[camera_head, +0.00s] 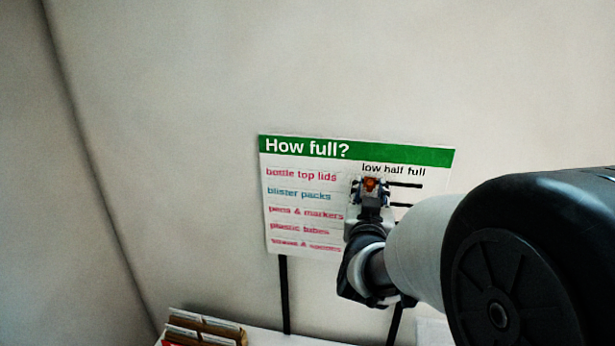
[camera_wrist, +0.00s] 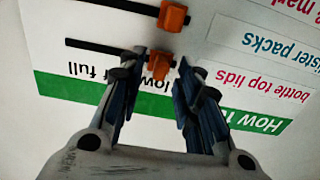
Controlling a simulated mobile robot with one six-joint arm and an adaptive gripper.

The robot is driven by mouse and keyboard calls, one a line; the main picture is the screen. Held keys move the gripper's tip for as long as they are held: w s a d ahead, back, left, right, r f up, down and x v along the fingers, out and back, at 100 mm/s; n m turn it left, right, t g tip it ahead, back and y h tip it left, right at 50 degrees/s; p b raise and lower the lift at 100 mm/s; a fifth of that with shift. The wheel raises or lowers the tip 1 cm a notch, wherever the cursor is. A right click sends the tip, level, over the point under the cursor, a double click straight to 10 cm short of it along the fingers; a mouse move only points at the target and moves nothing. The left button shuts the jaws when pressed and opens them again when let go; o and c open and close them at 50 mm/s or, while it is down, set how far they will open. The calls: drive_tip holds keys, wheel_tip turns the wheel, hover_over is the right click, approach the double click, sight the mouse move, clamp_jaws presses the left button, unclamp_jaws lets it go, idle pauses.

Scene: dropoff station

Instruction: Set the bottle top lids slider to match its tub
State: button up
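Gaps show between slider and fingers. In the head view my gripper (camera_head: 370,186) covers part of the board and lower rows. The bottle top lids tub cannot be made out.
Another orange slider (camera_wrist: 173,17) sits on the blister packs row just below, close to my fingertips. Brown boxes with labelled cards (camera_head: 205,328) stand on a white surface at the bottom left. Dark posts (camera_head: 285,295) run below the board. The wall around is bare.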

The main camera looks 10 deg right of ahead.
drive_tip(key=shift+x, duration=0.75)
drive_tip(key=shift+c, duration=0.3)
clamp_jaws()
drive_tip(key=shift+d, duration=0.1)
